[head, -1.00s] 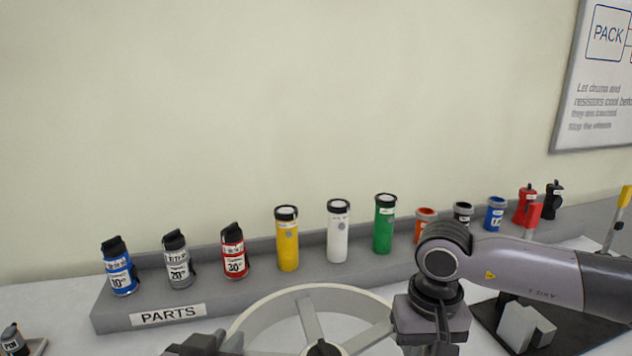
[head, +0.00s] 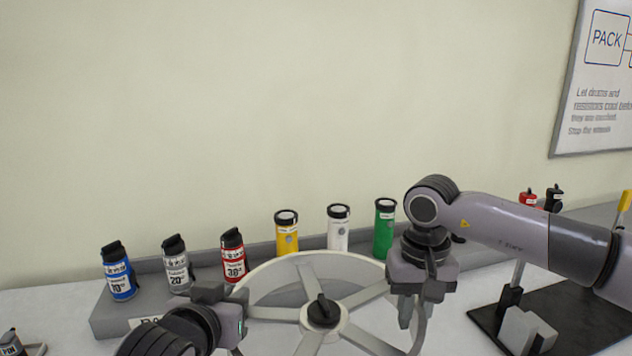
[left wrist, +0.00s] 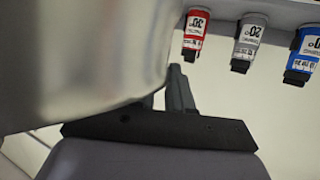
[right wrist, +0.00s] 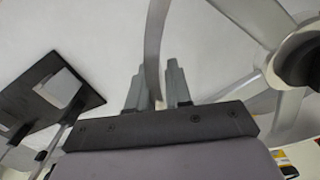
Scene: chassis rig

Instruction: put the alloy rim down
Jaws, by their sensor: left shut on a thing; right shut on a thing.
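The alloy rim (head: 345,301) is a pale grey spoked wheel with a dark hub, at the bottom middle of the head view. My left gripper (head: 243,294) is shut on its left edge, and my right gripper (head: 411,312) is shut on its right edge. In the left wrist view the rim's smooth wall (left wrist: 80,60) fills the left and hides one finger of the gripper (left wrist: 165,95). In the right wrist view the rim's thin edge (right wrist: 154,45) passes between both fingers (right wrist: 158,80). The rim's underside and what lies beneath it are hidden.
The grey PARTS rack (head: 107,322) with several canisters stands behind the rim. A black plate (head: 570,312) with light blocks (head: 524,330) lies at the right. A small bottle on a holder (head: 12,342) is at the far left. White tabletop (head: 60,335) shows bare between.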

